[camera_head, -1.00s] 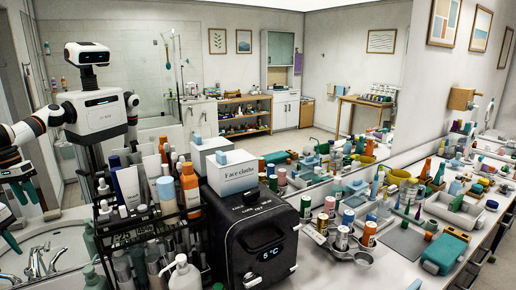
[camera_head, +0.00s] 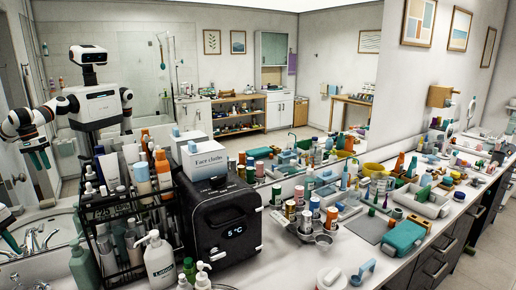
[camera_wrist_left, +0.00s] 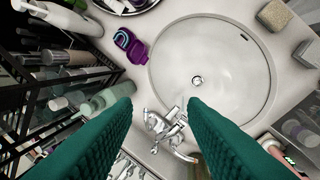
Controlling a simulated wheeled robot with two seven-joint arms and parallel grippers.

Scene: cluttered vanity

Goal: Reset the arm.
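My left gripper shows in the left wrist view (camera_wrist_left: 160,103). Its two teal fingers are wide apart with nothing between them. It is above the counter by the sink, and the chrome faucet (camera_wrist_left: 170,132) shows between and beyond the fingers. In the head view only a teal part of it shows at the left edge. The mirror reflects my upper body and an arm with a teal gripper hanging down. My right gripper is not directly in view.
A round white sink (camera_wrist_left: 210,62) is below. A black rack (camera_head: 137,215) of bottles stands beside a black box with a display (camera_head: 222,222). A white lotion bottle (camera_head: 160,262) stands in front. Trays and small containers crowd the counter to the right; floor is clear at far right.

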